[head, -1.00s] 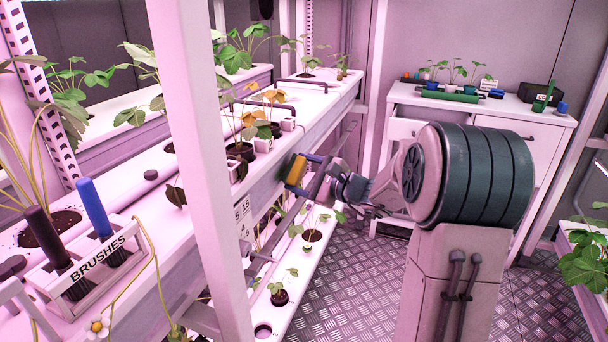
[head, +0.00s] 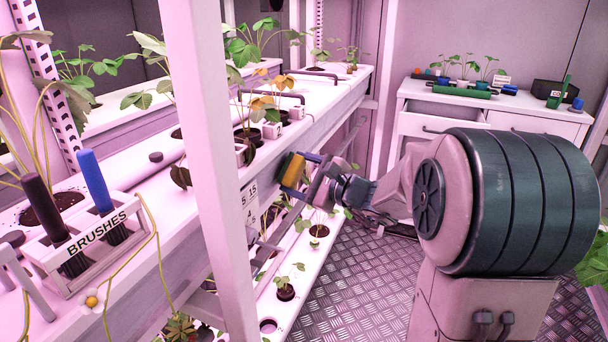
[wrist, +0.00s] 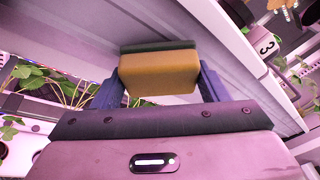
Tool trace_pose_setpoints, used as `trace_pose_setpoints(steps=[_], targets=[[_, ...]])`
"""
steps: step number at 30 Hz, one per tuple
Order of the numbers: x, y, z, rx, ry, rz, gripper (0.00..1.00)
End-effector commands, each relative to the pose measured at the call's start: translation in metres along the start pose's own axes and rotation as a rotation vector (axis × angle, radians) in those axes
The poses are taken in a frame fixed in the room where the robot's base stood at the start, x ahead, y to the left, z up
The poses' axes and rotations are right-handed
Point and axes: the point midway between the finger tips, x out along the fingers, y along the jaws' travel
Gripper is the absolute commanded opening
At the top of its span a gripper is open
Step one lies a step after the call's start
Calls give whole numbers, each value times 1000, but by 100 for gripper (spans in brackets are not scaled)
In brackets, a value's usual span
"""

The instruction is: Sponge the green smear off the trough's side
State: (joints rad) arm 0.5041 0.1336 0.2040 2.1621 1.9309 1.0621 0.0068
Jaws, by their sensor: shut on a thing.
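My gripper (head: 302,174) is shut on a yellow sponge (head: 293,170) with a dark green face. In the wrist view the sponge (wrist: 160,72) sits between the two blue fingers of my gripper (wrist: 160,85), its green face turned away toward a pale wall. In the head view the sponge is beside the outer side of the upper white trough (head: 318,130), near a number label. I cannot tell whether it touches the side. No green smear shows; the sponge or the post may hide it.
A white post (head: 205,150) stands in front of the trough. A brushes rack (head: 95,245) and potted strawberry plants are on the trough. A lower trough (head: 295,270) with small plants lies beneath. A white cabinet (head: 500,110) stands at the back; the metal floor (head: 350,285) is clear.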

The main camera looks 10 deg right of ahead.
Motion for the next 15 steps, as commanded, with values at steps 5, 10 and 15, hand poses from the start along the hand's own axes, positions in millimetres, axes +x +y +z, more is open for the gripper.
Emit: trace_pose_setpoints(steps=[5,10,15], targets=[[1,5,6,-3,-8,6,49],[2,5,6,-4,-10,8,49],[-6,5,2,-5,-9,7,49]])
